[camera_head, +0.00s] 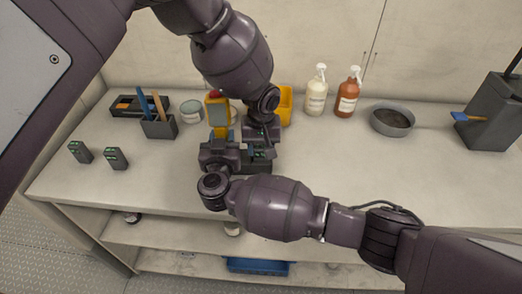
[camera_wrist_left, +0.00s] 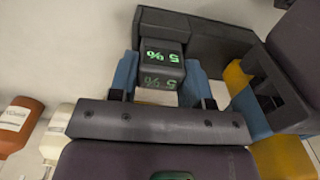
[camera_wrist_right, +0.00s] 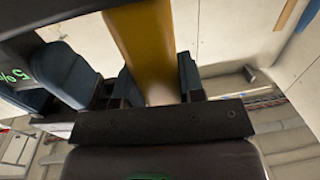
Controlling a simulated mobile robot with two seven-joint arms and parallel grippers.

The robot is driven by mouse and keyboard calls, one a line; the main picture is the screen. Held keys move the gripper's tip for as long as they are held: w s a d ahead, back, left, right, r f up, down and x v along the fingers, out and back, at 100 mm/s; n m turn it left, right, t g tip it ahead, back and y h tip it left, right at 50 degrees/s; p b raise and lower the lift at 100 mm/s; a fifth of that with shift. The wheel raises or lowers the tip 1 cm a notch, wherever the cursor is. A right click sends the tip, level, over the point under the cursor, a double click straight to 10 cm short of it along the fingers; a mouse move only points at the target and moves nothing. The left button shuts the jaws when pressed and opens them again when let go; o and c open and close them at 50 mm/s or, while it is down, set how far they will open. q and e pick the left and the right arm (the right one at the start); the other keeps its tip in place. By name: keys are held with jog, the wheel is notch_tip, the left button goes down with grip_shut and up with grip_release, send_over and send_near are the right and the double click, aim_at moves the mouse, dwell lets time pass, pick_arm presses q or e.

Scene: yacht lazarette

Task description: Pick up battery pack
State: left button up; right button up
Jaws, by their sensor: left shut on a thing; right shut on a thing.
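A dark battery pack (camera_wrist_left: 163,62) with a green "5 %" display sits between the blue fingers of my left gripper (camera_wrist_left: 163,85), which is shut on it. In the head view my left gripper (camera_head: 258,152) is beside my right one, low over the bench. A yellow tool (camera_head: 217,128) with a grey and red top stands upright there. My right gripper (camera_wrist_right: 150,90) is shut on its yellow handle (camera_wrist_right: 145,45). I cannot tell whether the held pack is joined to the tool. Two other dark packs with green displays, one (camera_head: 80,152) and another (camera_head: 116,158), stand at the bench's left.
A pen holder (camera_head: 159,127), black tray (camera_head: 135,105) and tin (camera_head: 191,111) stand at the back left. A yellow bin (camera_head: 286,105), two pump bottles (camera_head: 317,92) (camera_head: 347,95) and a grey bowl (camera_head: 392,121) stand behind. The bench's right front is clear beyond my arm.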

aim_at(261, 146)
pick_arm(q)
notch_tip(261, 146, up, 10)
jog(key=shift+f, duration=0.1)
pick_arm(e)
jog(key=o, duration=1.2)
jog(key=shift+s, duration=0.1)
jog(key=s, duration=0.8)
jog(key=s+d, duration=0.1)
jog(key=s, duration=0.2)
jog(key=shift+s+d, duration=0.1)
jog(key=shift+s, duration=0.3)
